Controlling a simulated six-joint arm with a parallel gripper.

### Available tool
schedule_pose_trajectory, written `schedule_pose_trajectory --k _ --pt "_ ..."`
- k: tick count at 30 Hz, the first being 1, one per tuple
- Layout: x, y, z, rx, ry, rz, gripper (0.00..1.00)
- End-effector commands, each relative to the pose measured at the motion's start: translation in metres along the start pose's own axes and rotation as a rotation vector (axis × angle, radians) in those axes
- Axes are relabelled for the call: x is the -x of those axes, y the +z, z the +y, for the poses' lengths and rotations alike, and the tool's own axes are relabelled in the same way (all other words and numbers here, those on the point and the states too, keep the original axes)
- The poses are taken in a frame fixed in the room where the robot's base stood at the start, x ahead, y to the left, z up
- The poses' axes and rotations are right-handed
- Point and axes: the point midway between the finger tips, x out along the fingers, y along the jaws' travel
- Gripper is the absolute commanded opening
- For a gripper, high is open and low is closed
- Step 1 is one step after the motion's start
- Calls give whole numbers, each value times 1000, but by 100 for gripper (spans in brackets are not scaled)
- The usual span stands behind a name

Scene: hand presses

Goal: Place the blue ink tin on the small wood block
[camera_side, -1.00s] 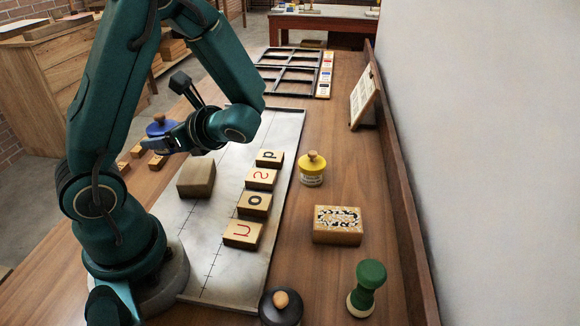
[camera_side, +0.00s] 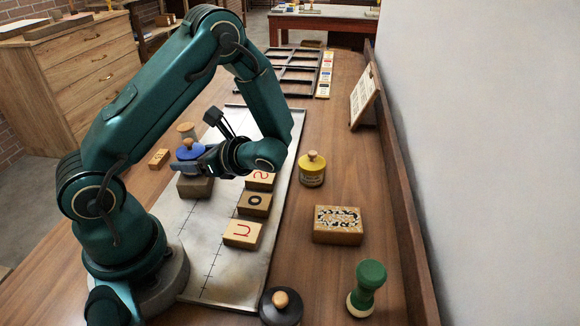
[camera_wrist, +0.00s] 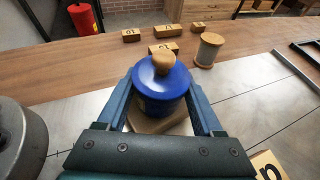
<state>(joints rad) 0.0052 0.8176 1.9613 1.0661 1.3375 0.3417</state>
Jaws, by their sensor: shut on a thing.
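The blue ink tin (camera_side: 189,150) has a blue lid with a round wooden knob. My gripper (camera_side: 186,163) is shut on it, with one finger on each side of the tin in the wrist view (camera_wrist: 161,92). The tin is upright and over the small wood block (camera_side: 196,187). In the wrist view the block (camera_wrist: 158,125) shows below the tin. I cannot tell whether the tin's base touches the block's top, as the gripper hides the gap.
Letter blocks (camera_side: 242,234) lie in a row on the grey plate (camera_side: 215,270). A yellow tin (camera_side: 312,170), a patterned block (camera_side: 338,225), a green-handled stamp (camera_side: 367,288) and a black tin (camera_side: 281,306) stand to the right. A wooden-topped spool (camera_wrist: 208,50) stands beyond the tin.

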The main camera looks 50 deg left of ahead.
Motion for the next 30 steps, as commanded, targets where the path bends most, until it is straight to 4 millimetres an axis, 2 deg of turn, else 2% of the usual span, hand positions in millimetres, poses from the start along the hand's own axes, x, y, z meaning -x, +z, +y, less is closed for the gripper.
schedule_pose_trajectory --k 6,7,9,22,26,30 --pt "-1 -3 0 -1 0 -2 0" --pt "-1 -3 0 0 0 0 72" --pt "-1 -3 0 0 0 0 98" --pt "1 1 0 1 -1 1 98" --pt "22 0 -2 3 -8 1 98" --pt "53 0 -2 4 -9 2 98"
